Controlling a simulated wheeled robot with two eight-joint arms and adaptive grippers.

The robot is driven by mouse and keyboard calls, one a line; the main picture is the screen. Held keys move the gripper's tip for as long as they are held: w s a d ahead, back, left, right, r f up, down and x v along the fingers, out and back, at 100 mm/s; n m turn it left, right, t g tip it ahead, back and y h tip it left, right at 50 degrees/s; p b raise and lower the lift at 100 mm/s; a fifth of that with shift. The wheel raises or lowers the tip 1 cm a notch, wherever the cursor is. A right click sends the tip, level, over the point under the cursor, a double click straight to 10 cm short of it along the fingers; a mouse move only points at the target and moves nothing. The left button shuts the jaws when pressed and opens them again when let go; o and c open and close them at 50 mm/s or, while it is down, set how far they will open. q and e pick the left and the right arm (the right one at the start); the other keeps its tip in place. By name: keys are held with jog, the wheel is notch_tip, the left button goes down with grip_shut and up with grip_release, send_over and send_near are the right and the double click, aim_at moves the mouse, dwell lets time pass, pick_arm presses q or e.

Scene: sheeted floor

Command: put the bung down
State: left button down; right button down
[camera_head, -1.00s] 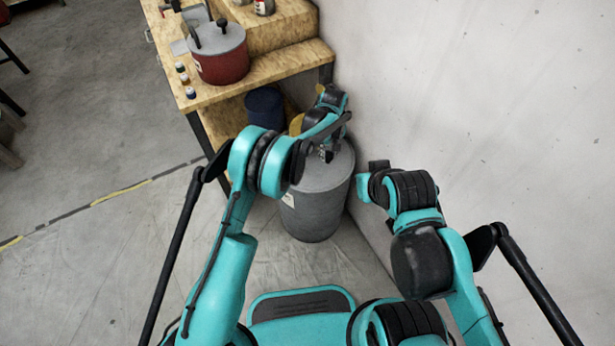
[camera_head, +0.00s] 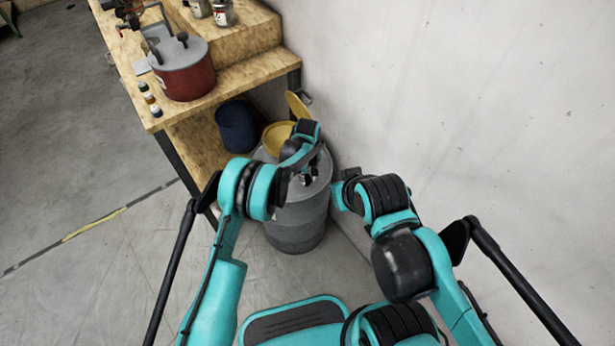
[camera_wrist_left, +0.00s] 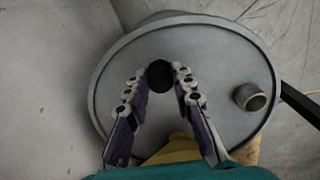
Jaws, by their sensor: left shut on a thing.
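The bung (camera_wrist_left: 159,74) is a small dark round piece between the fingertips of my left gripper in the left wrist view. My left gripper (camera_head: 310,177) is shut on it, above the grey lid of a drum (camera_head: 296,222). The lid (camera_wrist_left: 215,60) fills much of the left wrist view, with a short grey round fitting (camera_wrist_left: 250,97) near its right edge. I cannot tell whether the bung touches the lid. My right gripper (camera_head: 343,188) is to the right of the drum, by the wall; its fingers are too unclear to read.
A wooden bench (camera_head: 262,68) at the upper left carries a red pot (camera_head: 186,78), small bottles (camera_head: 150,99) and cans. A blue bin (camera_head: 237,128) and a yellow object (camera_head: 277,136) are behind the drum. A pale wall (camera_head: 440,90) closes the right side. Floor at left is open.

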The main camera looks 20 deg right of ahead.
aim_at(308, 177)
pick_arm(q)
jog(key=shift+f, duration=0.15)
jog(key=c, duration=1.3)
grip_release()
notch_tip(308, 177, up, 12)
jog(key=p, duration=0.4)
